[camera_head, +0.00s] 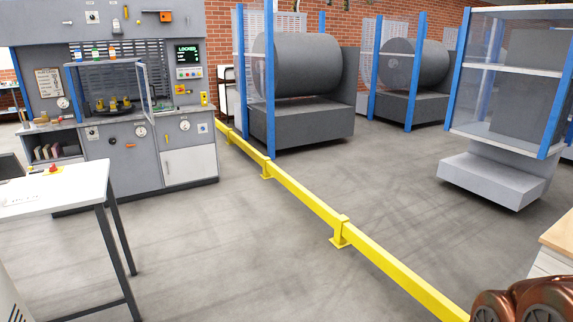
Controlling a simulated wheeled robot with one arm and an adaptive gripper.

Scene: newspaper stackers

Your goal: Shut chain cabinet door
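A grey machine cabinet (124,150) stands at the left. Its upper middle has a recess (106,83) with a dark slatted back and several small yellow parts on its floor. A narrow clear door with a pale frame (146,88) stands at the recess's right edge, swung outward and open. A white lower panel (188,165) at the cabinet's right looks closed. No label names the chain cabinet, so I cannot confirm which part it is. My gripper is not in view.
A yellow floor rail (305,197) runs diagonally from beside the cabinet to the bottom right. A white table (60,188) with dark legs stands in front at the left. Grey floor between table and rail is clear. A glossy brown object (530,300) shows at the bottom right.

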